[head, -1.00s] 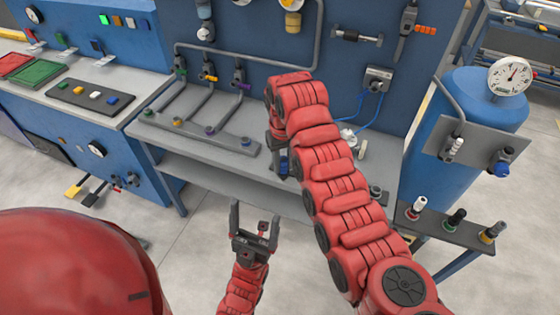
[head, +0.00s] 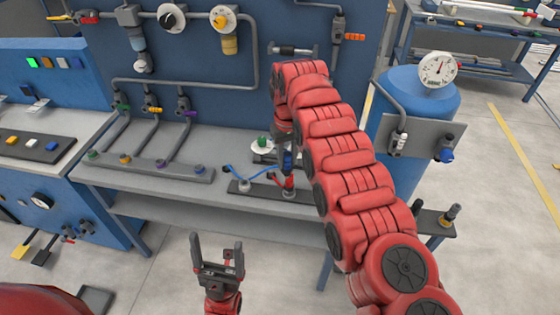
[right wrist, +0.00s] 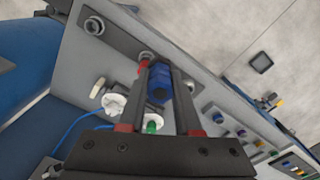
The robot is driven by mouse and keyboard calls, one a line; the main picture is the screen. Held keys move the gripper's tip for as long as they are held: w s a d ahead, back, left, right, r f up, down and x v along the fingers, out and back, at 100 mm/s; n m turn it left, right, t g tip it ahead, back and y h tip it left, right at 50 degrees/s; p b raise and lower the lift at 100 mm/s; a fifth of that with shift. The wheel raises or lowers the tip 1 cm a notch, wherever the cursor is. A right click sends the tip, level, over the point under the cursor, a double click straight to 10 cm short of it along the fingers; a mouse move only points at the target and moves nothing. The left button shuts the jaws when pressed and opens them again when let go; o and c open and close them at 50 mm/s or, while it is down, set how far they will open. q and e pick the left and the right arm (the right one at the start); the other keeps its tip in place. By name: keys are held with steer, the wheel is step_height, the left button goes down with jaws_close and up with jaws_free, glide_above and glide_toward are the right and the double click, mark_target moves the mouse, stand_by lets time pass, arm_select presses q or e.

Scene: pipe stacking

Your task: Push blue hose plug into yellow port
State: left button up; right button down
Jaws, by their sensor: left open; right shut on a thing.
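My right gripper (right wrist: 161,75) is shut on a blue plug (right wrist: 159,88), which sits between its fingertips in the right wrist view. In the head view this gripper (head: 287,150) is partly hidden by my red arm and hangs over the bench, with the blue plug (head: 288,161) below it. A thin blue hose (head: 247,171) lies on the bench just left; whether it joins the plug is not clear. A yellow-topped port (head: 125,159) sits on the grey strip at the bench's left. My left gripper (head: 218,258) is open and empty, in front of the bench.
A dark plate (head: 262,190) with a light post and a red fitting lies beneath my right gripper. Grey pipes (head: 180,82) run along the blue panel. A blue tank (head: 420,120) with a gauge (head: 438,70) stands right.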

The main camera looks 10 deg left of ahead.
steer(key=shift+m, duration=0.5)
steer(key=shift+w+d+r, duration=0.2)
steer(key=shift+w+d, duration=0.05)
steer(key=shift+d, duration=0.5)
steer(key=shift+w+d+r, duration=0.2)
steer(key=shift+d+r, duration=0.05)
steer(key=shift+d, duration=0.55)
steer(key=shift+w+d+r, duration=0.2)
steer(key=shift+w+d, duration=0.05)
steer(key=shift+d, duration=0.5)
